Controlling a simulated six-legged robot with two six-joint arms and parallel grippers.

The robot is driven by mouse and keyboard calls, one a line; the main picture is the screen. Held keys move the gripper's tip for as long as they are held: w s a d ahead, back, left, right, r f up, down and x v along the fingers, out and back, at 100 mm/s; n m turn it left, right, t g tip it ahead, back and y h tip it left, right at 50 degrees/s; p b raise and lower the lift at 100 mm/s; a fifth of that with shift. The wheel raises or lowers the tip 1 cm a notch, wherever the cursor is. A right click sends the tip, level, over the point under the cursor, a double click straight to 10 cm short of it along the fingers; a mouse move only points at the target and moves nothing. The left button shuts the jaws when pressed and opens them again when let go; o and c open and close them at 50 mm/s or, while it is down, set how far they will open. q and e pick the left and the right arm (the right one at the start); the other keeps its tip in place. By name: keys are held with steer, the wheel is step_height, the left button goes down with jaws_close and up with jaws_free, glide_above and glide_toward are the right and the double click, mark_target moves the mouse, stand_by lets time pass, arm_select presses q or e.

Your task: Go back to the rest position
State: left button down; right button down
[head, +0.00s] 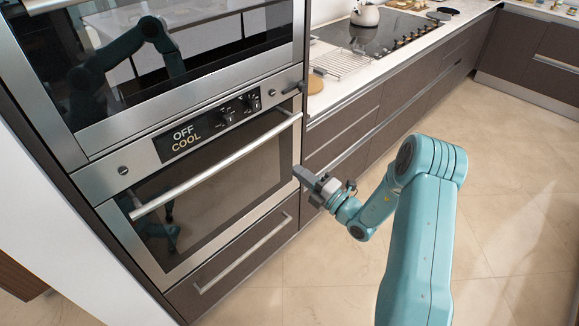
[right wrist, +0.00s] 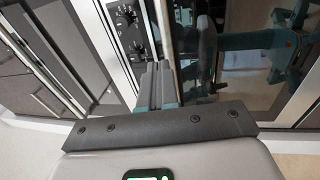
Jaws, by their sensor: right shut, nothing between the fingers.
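My right gripper (head: 306,176) is shut and empty in the head view. It is beside the right end of the lower oven's handle (head: 215,168); I cannot tell whether it touches it. In the right wrist view its closed fingers (right wrist: 157,85) point at the oven front near the knobs. The lower oven (head: 215,195) has its door closed, and its display (head: 186,137) reads OFF and COOL. The upper oven (head: 190,55) is closed too, with my arm reflected in its glass. My left gripper is not in view.
A counter (head: 335,90) with a cooktop (head: 375,35), a kettle (head: 365,13) and a wire rack (head: 340,62) runs to the right of the ovens. Drawers (head: 345,130) below it are shut. A drawer (head: 245,265) under the oven is shut. The tiled floor (head: 510,190) is clear at right.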

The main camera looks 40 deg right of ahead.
steer(key=w+a+n+g+y, duration=0.2)
steer(key=a+n+g+y, duration=0.25)
steer(key=a+y, duration=1.05)
steer(key=s+a+f+n+g+h, duration=0.1)
steer(key=s+a+f+n+g, duration=0.2)
steer(key=a, duration=0.5)
steer(key=s+a+f+n+g, duration=0.1)
steer(key=s+a+n+g, duration=0.25)
steer(key=a, duration=0.55)
steer(key=s+a+f+n+g, duration=0.5)
steer(key=s+a+n+g, duration=0.2)
steer(key=s+n+g, duration=0.25)
steer(key=s+d+f+n+g+h, duration=0.1)
steer(key=s+f+n+g+h, duration=0.5)
steer(key=s+n, duration=0.6)
steer(key=d+f+n+t+h, duration=0.3)
steer(key=d+f+n+h, duration=0.3)
steer(key=n, duration=0.4)
steer(key=w+f+n+t, duration=0.2)
steer(key=w+n+t, duration=0.2)
steer(key=w+n, duration=0.3)
steer(key=shift+n, duration=0.65)
